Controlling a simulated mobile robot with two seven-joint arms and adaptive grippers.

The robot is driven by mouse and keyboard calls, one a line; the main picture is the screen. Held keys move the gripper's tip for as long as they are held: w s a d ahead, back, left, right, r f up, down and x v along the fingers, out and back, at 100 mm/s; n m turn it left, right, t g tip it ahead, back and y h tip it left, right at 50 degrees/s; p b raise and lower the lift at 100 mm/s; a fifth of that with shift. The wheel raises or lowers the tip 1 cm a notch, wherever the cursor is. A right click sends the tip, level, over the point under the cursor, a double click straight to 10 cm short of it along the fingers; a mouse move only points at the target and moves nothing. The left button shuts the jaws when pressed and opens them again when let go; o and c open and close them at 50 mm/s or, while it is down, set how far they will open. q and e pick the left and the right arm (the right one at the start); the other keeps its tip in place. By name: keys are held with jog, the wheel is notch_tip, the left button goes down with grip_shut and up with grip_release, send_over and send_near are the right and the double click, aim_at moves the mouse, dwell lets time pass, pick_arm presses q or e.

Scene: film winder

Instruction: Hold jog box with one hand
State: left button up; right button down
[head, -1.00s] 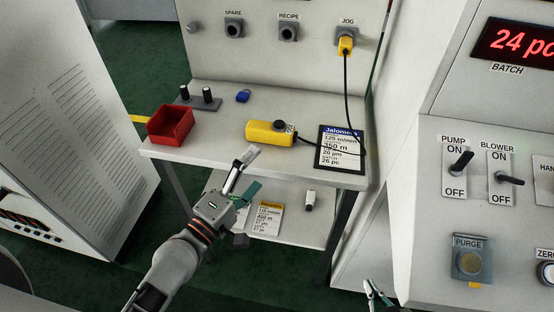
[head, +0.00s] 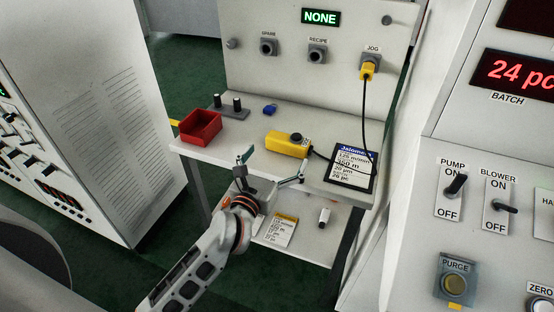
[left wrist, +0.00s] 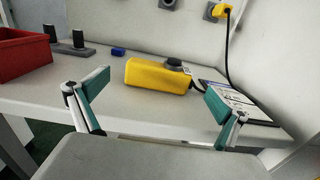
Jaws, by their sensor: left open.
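The jog box (head: 285,145) is a yellow box with a dark round button on top, lying on the upper shelf. Its black cable runs to the yellow plug (head: 367,71) in the JOG socket. My left gripper (head: 272,167) is open and empty at the shelf's front edge, just short of the box. In the left wrist view the jog box (left wrist: 157,77) lies beyond and between the two spread green-padded fingers (left wrist: 157,101), not touched. My right gripper is not seen in the head view now.
A red bin (head: 200,128), a grey stand with two dark posts (head: 229,107) and a blue item (head: 270,109) are left of the box. A label card (head: 350,168) lies to its right, under the cable. A lower shelf (head: 304,248) holds another card.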

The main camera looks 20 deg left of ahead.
aim_at(285, 143)
pick_arm(q)
jog(key=w, duration=0.6)
jog(key=shift+w+d, duration=0.2)
jog(key=shift+w, duration=0.15)
jog(key=c, duration=1.1)
jog(key=o, duration=0.7)
jog(key=shift+c, duration=0.2)
jog(key=c, duration=0.5)
jog(key=shift+o, duration=0.2)
